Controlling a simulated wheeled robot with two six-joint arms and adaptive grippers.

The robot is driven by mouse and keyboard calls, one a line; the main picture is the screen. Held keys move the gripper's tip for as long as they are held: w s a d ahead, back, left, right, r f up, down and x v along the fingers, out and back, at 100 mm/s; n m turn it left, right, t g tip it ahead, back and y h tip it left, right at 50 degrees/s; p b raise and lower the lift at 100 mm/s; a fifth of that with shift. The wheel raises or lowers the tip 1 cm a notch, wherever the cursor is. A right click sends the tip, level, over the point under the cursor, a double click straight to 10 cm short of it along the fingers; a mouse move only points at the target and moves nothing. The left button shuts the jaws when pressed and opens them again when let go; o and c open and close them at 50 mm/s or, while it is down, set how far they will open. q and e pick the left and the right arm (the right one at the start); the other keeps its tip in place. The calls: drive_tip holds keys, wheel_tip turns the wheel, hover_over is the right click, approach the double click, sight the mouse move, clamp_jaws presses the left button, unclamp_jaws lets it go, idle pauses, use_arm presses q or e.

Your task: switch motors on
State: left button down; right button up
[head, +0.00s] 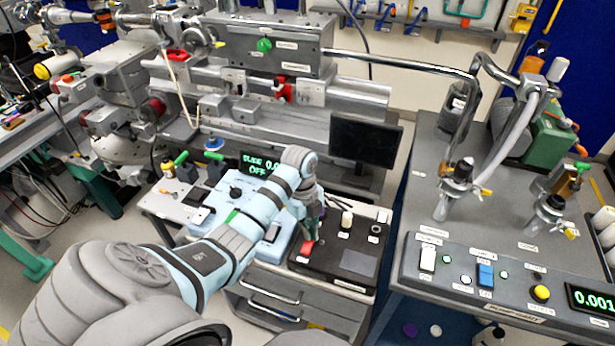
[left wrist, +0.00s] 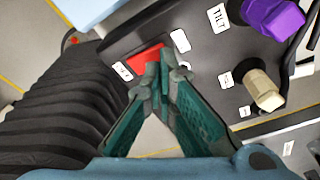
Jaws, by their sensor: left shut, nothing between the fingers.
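A black control panel (head: 330,262) sits on the bench in the middle of the head view. A red rocker switch (head: 307,248) is at its left side; the switch also shows in the left wrist view (left wrist: 146,56). My left gripper (head: 313,231) points down at the panel. In the left wrist view its fingertips (left wrist: 165,62) are together and empty, over the right edge of the red switch, partly covering it. I cannot tell whether they touch it. The label beside the switch is too small to read. My right gripper is in neither view.
A cream knob (head: 346,219) stands on the same panel; it also shows in the left wrist view (left wrist: 262,90), near a purple knob (left wrist: 273,17). A pale blue box (head: 222,198) is left of the panel. A dark monitor (head: 364,140) stands behind. A pump cart (head: 520,260) is at right.

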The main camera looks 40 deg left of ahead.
use_arm(q)
drive_tip(key=shift+f+b, duration=0.6)
drive_tip(key=shift+f, duration=0.45)
idle(0.4)
wheel_tip(320, 180, up, 7)
drive_tip(key=p, duration=0.7)
drive_tip(key=shift+r+p, duration=0.2)
drive_tip(key=shift+p, duration=0.15)
drive_tip(key=shift+f, duration=0.1)
drive_tip(key=shift+f, duration=0.1)
